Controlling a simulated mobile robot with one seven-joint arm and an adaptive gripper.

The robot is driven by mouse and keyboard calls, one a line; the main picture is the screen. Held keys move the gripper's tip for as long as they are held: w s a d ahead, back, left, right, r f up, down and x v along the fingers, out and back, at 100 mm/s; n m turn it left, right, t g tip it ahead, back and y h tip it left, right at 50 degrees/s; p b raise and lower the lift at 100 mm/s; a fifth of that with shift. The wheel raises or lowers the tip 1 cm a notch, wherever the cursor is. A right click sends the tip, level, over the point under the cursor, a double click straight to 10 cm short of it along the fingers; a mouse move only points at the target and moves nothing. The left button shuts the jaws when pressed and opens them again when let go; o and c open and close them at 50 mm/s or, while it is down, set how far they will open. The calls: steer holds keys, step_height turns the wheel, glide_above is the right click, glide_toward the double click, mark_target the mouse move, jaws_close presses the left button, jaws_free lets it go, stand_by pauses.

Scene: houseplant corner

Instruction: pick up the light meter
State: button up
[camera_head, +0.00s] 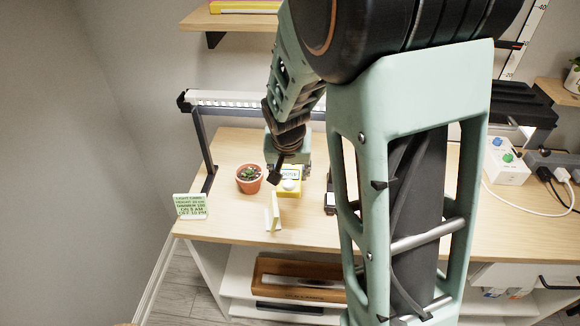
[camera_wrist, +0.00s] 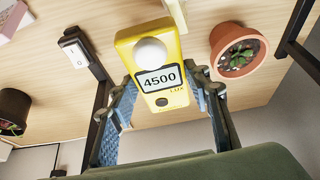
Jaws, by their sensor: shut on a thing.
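The light meter (camera_head: 289,187) is a small yellow device with a white dome, seen on the left part of the wooden table. In the wrist view the light meter (camera_wrist: 160,65) fills the middle, and its display reads 4500 LUX. My gripper (camera_head: 287,170) comes down over it from behind. In the wrist view the blue-padded fingers of my gripper (camera_wrist: 163,98) are shut on its two sides. I cannot tell whether its base touches the table. My arm hides much of the table's middle in the head view.
A terracotta pot (camera_head: 249,187) with a small plant stands close left of the meter. A thin yellowish stand (camera_head: 272,214) is just in front. A printed card (camera_head: 190,206) sits at the left front edge. A light bar (camera_head: 245,103) spans the back on a dark post.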

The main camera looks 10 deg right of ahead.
steer(key=s+a+b, duration=0.4)
steer(key=s, duration=1.1)
steer(key=shift+s+a, duration=0.1)
steer(key=shift+s, duration=0.05)
